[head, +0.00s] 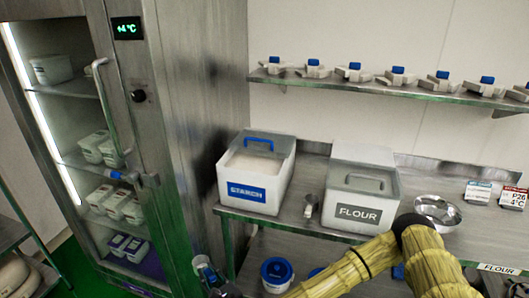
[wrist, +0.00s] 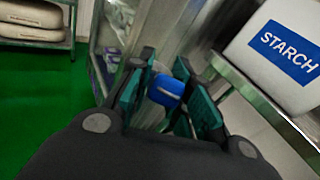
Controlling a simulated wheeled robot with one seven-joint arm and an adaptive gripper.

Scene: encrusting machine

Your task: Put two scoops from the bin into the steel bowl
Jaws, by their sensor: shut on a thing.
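My gripper (head: 212,285) is low in front of the counter, at the bottom of the head view. In the wrist view its green-padded fingers (wrist: 165,98) are shut on a blue-handled thing (wrist: 167,90), probably a scoop; its far end is unclear. The white starch bin (head: 232,191) stands on the counter, up and right of my gripper, with pale contents and a blue handle at its top. The flour bin (head: 359,214) stands beside it, with a grey handle on top. The steel bowl (head: 437,212) sits right of the flour bin and looks empty.
A small metallic thing (head: 310,205) lies between the bins. A steel refrigerator (head: 185,130) with a glass door stands at the left. A wall shelf (head: 420,92) holds several blue-topped parts. Cards (head: 478,192) stand right of the bowl. A blue-lidded tub (head: 277,271) is below the counter.

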